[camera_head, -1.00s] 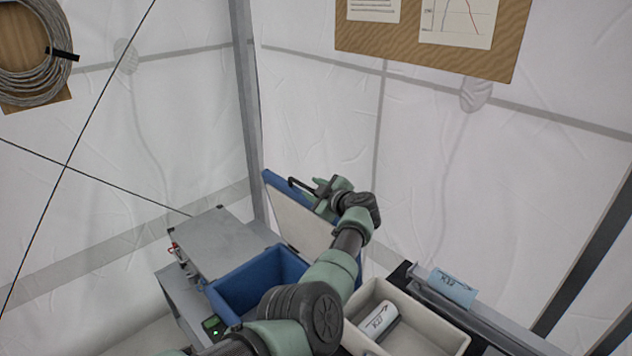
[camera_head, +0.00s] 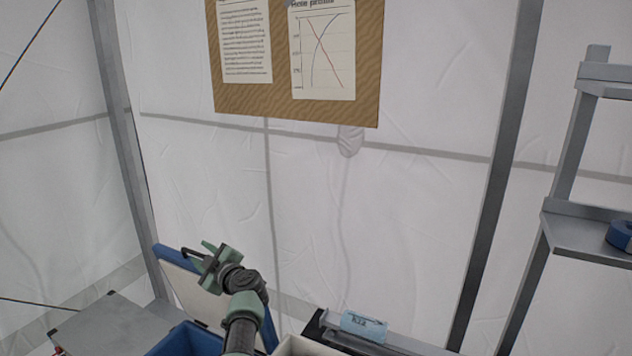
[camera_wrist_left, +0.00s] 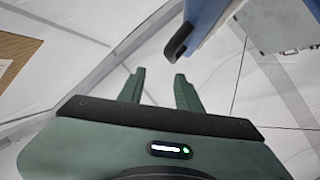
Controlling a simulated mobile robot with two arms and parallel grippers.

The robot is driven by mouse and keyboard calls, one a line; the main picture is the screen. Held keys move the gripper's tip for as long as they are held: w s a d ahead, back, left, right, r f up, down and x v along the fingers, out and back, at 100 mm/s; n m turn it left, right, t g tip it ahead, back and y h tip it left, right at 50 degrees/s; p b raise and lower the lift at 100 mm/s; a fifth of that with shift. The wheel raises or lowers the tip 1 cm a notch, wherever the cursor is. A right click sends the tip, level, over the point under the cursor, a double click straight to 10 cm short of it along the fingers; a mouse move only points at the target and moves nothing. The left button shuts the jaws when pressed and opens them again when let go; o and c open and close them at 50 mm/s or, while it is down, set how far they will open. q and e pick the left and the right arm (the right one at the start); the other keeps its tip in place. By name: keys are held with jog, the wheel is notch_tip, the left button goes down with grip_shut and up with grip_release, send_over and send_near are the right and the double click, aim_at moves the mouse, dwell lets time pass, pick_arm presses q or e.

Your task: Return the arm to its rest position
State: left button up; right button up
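My left arm comes up from the bottom of the head view. Its green gripper (camera_head: 206,258) is beside the raised lid (camera_head: 185,278) of a blue box (camera_head: 188,342). In the left wrist view the two green fingers (camera_wrist_left: 160,88) stand apart with nothing between them. The lid's blue edge and dark handle (camera_wrist_left: 179,42) show just beyond the fingers, apart from them. My right gripper is in neither view.
A grey case (camera_head: 110,328) stands left of the blue box. A cream bin (camera_head: 300,346) is right of it, mostly cut off. A light blue labelled roll (camera_head: 364,326) lies on a grey ledge. A metal shelf (camera_head: 585,235) with blue tape (camera_head: 621,235) stands at right.

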pick_arm(q)
jog(key=s+d+f+m+h, duration=0.5)
jog(key=s+m, duration=0.1)
jog(key=s, duration=0.2)
jog(key=s+d+f+m+h, duration=0.4)
jog(key=s+d+m+h, duration=0.1)
jog(key=s+m, duration=0.25)
jog(key=s+d+f+m+h, duration=0.5)
jog(key=s+m+h, duration=0.1)
jog(key=s, duration=0.2)
jog(key=s+a+f+g+y, duration=0.15)
jog(key=s+g, duration=0.25)
jog(key=s, duration=1)
jog(key=s+f+g+y, duration=0.2)
jog(key=s+f+g, duration=0.15)
jog(key=s, duration=1.05)
notch_tip(320, 180, down, 32)
jog(key=s+g+b, duration=0.1)
jog(key=g+b, duration=0.1)
jog(key=b, duration=0.5)
jog(key=s+a+f+b, duration=0.1)
jog(key=s+f+b, duration=0.2)
jog(key=s+f, duration=0.5)
jog(key=s+a+f+b, duration=0.2)
jog(key=s+f, duration=0.7)
jog(key=f, duration=0.7)
jog(key=shift+s+m+g+b, duration=0.25)
jog(key=shift+m+g+b, duration=0.15)
jog(key=shift+b, duration=0.5)
